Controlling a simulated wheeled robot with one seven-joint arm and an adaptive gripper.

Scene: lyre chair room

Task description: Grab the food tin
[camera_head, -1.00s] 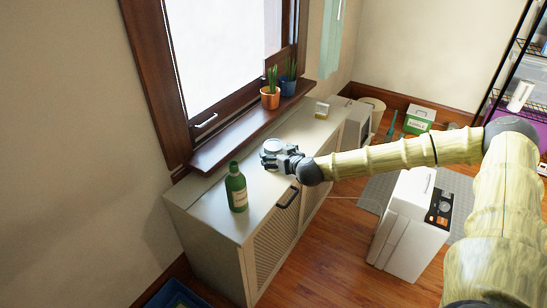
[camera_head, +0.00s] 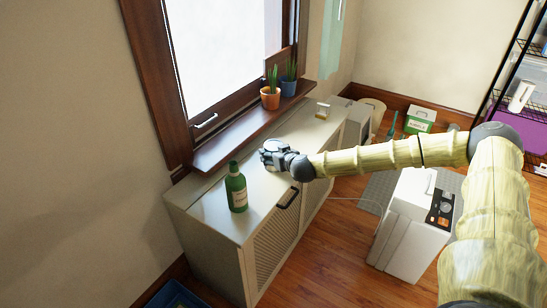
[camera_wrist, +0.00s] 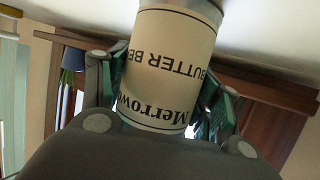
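The food tin (camera_wrist: 165,65) has a cream label with black letters, "Merrow…" and "BUTTER BE…", upside down in the wrist view, and a silver rim at the top of that picture. My gripper (camera_head: 274,152) is over the middle of the cabinet top in the head view and largely hides the tin there. In the wrist view, its dark green fingers lie close against both sides of the tin, and it looks shut on it. I cannot tell whether the tin still touches the cabinet top.
A green bottle (camera_head: 236,188) stands on the cabinet (camera_head: 205,208), nearer than my gripper. A small yellowish-white object (camera_head: 322,110) is at the far end. Two potted plants, orange (camera_head: 270,98) and blue (camera_head: 289,86), stand on the windowsill. A white appliance (camera_head: 409,222) is on the floor.

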